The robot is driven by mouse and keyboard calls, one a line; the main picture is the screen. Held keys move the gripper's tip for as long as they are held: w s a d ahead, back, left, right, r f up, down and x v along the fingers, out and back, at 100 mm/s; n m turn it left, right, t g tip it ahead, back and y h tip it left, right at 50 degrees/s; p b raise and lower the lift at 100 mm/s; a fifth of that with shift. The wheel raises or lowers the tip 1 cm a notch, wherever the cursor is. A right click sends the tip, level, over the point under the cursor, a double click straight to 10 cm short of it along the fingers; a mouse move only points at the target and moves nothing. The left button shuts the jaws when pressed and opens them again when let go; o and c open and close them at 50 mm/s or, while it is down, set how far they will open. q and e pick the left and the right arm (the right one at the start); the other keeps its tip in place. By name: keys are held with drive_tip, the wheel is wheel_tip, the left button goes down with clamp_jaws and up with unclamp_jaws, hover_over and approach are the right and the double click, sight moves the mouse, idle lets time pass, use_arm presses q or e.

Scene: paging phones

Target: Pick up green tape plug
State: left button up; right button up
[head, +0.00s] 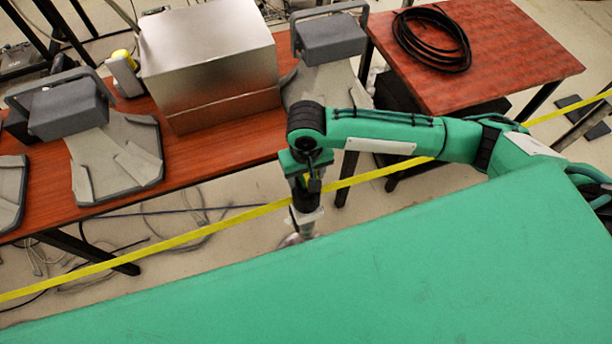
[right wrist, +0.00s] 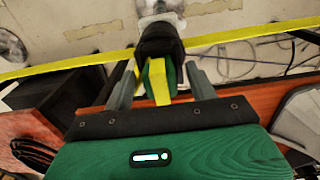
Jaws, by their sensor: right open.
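My right gripper (head: 308,180) hangs below the bent green right arm, past the edge of the green surface. In the right wrist view its two grey fingers are apart (right wrist: 157,76). Between them is a black piece with a green and yellow end (right wrist: 147,78), which looks like the green tape plug. I cannot tell whether either finger touches it. Its dark body (right wrist: 160,42) runs away from the gripper to a whitish part, partly hidden. In the head view the dark body (head: 303,198) shows under the gripper. My left gripper is not in view.
A yellow strip (head: 230,221) crosses close by the gripper. A wooden table (head: 185,150) holds grey paging phones (head: 115,155) (head: 325,55) and a metal box (head: 215,70). Another table (head: 520,60) carries a coiled black cable (head: 432,40). A large green surface (head: 330,280) fills the front.

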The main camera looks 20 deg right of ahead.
drive_tip(key=c, duration=1.1)
drive_tip(key=shift+r, duration=0.1)
